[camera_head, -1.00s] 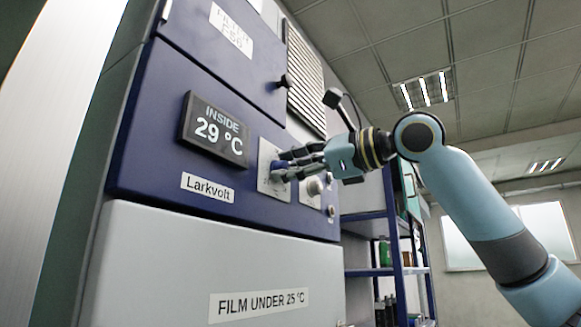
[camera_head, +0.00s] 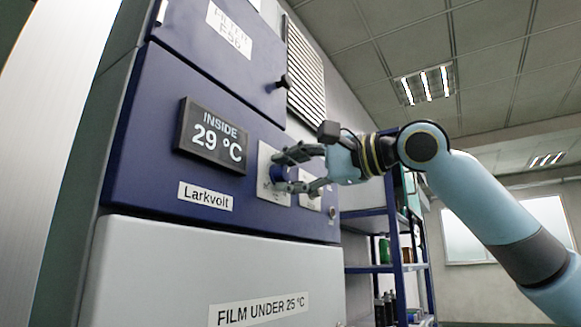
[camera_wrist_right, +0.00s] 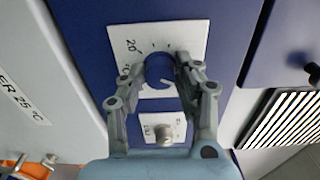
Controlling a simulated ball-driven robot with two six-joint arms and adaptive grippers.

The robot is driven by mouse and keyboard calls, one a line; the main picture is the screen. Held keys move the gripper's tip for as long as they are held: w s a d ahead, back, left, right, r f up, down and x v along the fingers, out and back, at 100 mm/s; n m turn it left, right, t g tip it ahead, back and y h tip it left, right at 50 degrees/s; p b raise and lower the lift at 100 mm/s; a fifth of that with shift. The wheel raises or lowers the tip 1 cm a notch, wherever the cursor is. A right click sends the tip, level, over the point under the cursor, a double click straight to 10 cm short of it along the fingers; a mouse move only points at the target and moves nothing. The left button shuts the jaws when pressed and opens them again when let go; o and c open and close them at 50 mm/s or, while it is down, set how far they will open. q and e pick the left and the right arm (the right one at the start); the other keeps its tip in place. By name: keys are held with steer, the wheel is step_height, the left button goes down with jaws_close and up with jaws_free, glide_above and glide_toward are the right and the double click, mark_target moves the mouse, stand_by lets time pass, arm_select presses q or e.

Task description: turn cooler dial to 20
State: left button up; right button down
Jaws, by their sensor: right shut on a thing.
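The blue cooler dial (camera_wrist_right: 160,68) sits on a white scale plate (camera_wrist_right: 187,36) on the dark blue cabinet front; the number 20 shows near one corner of the plate in the right wrist view. My right gripper (camera_wrist_right: 162,84) is shut on the dial, with a finger on either side of it. In the head view the right gripper (camera_head: 290,169) reaches the dial from the right and partly hides it. The display (camera_head: 212,136) reads INSIDE 29 °C. My left gripper is not in view.
A second, pale knob (camera_wrist_right: 164,133) on its own plate sits beside the dial, close to the gripper. A small black handle (camera_head: 281,83) is on the upper door. A shelf rack (camera_head: 372,213) stands beyond the cabinet.

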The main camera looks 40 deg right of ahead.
steer(key=n+p, duration=0.1)
steer(key=n, duration=0.3)
steer(key=shift+n, duration=0.3)
steer(key=n+p, duration=0.1)
steer(key=n, duration=0.2)
steer(key=shift+f+n, duration=0.15)
steer(key=shift+n, duration=0.25)
steer(key=n+p, duration=0.2)
steer(key=n, duration=0.2)
steer(key=n+p, duration=0.1)
steer(key=n, duration=0.3)
steer(key=n+p, duration=0.1)
steer(key=n, duration=0.2)
steer(key=shift+n+p, duration=0.3)
steer(key=shift+n, duration=0.1)
steer(key=n+p, duration=0.2)
steer(key=n, duration=0.2)
steer(key=shift+d+n, duration=0.1)
steer(key=shift+n, duration=0.2)
steer(key=n+p, duration=0.1)
steer(key=n, duration=0.3)
steer(key=shift+p, duration=0.4)
steer(key=shift+n+p, duration=0.65)
steer(key=shift+n, duration=1.05)
